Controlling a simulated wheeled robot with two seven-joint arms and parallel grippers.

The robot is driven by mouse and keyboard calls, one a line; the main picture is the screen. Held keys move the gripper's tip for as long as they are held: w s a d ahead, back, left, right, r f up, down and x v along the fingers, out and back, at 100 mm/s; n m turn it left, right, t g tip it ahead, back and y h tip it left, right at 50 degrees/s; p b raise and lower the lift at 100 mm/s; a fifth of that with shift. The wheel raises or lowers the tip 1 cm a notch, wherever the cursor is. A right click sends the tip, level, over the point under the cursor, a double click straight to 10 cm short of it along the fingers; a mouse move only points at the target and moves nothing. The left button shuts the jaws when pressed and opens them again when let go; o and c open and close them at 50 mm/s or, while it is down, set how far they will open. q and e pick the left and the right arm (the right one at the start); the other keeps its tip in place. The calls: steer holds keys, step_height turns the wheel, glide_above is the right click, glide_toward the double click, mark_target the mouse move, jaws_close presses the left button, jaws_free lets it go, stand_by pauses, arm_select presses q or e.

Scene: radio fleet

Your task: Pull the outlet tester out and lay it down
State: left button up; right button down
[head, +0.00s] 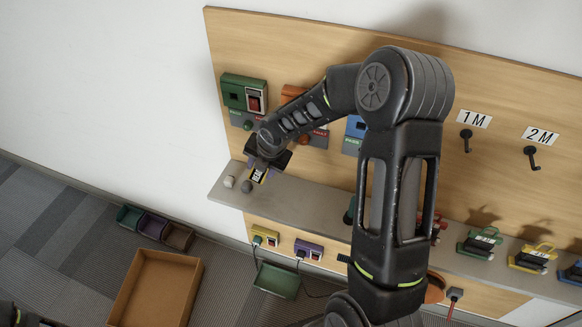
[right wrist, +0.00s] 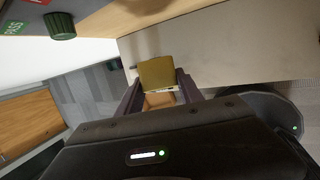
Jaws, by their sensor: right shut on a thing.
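My right gripper (head: 260,168) is at the left end of the grey shelf (head: 322,206), in front of the wooden panel. In the right wrist view the yellow block (right wrist: 157,72) sits between the two fingers (right wrist: 160,90). I cannot tell for sure whether it is the outlet tester, or whether it touches the shelf. A yellow outlet box (head: 265,236) and a purple one (head: 308,250) are below the shelf.
A white knob-like piece (head: 229,181) and a dark one (head: 247,186) are on the shelf's left end. A green unit (head: 243,94) is on the panel above. Radios (head: 480,243) stand on stands at the right. A cardboard box (head: 158,287) is on the floor.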

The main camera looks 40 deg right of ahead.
steer(key=s+d+f+g+h, duration=0.1)
steer(key=s+d+g+h, duration=0.1)
steer(key=s+d, duration=0.3)
steer(key=shift+s+g, duration=0.6)
steer(key=shift+s, duration=0.3)
steer(key=b+x, duration=0.2)
steer(key=x, duration=0.1)
steer(key=a+b+x, duration=0.1)
steer(key=b+x, duration=0.1)
steer(key=shift+s+d+f, duration=0.1)
steer(key=shift+s+f, duration=0.1)
steer(key=shift+s, duration=0.1)
steer(key=shift+b+x, duration=0.6)
steer(key=shift+x, duration=0.2)
steer(key=c, duration=0.7)
jaws_free()
